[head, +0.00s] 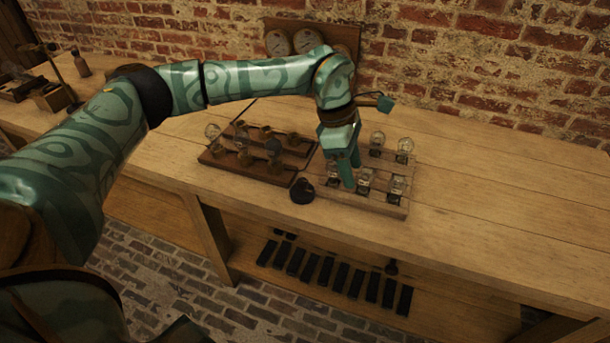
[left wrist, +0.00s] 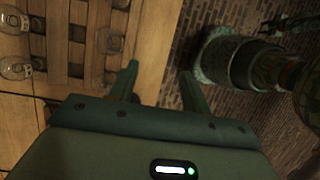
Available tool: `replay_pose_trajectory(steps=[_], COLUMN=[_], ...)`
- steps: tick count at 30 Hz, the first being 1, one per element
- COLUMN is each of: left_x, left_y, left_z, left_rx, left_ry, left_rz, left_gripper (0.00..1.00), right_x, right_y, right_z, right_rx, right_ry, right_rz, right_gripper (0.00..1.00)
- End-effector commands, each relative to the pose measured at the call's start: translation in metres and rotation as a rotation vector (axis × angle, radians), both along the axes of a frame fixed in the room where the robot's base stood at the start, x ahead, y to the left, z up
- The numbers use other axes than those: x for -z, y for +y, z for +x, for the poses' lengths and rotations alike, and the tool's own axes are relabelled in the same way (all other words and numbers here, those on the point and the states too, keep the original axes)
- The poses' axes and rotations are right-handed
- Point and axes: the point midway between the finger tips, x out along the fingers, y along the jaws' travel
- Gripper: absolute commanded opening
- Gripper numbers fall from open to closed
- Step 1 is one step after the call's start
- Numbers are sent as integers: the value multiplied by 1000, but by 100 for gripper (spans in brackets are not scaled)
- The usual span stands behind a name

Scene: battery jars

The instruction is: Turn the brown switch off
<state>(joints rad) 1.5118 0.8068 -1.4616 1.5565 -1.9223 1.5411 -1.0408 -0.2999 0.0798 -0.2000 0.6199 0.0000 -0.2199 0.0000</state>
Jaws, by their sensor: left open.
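My left gripper (head: 347,176) reaches down over the pale board with glass jars (head: 385,207), its fingers pointing at the jars. The fingers are apart and nothing shows between them; in the left wrist view the gripper (left wrist: 159,70) is also empty, over the table's front edge. A dark round knob-like piece (head: 302,191) sits on the table near the front edge, left of the fingers. I cannot tell whether it is the brown switch; its colour looks almost black.
A brown board (head: 225,164) with several small fittings stands left of the jar board. Several glass jars (head: 404,147) stand close around the fingers. Dial gauges (head: 305,41) stand at the brick wall. The table (head: 500,190) is clear on the right.

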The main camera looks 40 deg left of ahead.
Motion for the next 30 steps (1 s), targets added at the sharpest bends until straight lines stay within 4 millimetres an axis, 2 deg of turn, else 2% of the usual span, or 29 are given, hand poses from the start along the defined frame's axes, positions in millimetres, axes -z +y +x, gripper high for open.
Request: replay_pose_trajectory(steps=[1, 3, 6, 7, 11, 14, 24, 30], left_x=[-17, -34, -51, -52, -43, -23, 65, 97], left_y=[40, 82, 115, 120, 126, 125, 124, 124], left_z=[8, 11, 9, 9, 8, 8, 7, 7], left_rx=[-48, -106, -168, -178, -189, -186, -185, -186], left_ry=[5, 27, 54, 58, 70, 71, 73, 69], left_rz=[109, 221, 306, 319, 336, 334, 331, 331], left_gripper=[48, 48, 48, 48, 48, 48, 48, 48], right_x=[0, 0, 0, 0, 5, 12, 42, 52], right_y=[0, 0, 0, 0, 0, 0, 0, 0], right_z=[0, 0, 0, 0, -2, -5, -17, -22], right_rx=[0, 0, 0, 0, 0, 0, 0, 0], right_ry=[0, 0, 0, 1, 5, 11, 41, 52], right_rz=[0, 0, 0, 0, -1, -1, 0, 1], right_gripper=[36, 36, 36, 36, 36, 36, 36, 36])
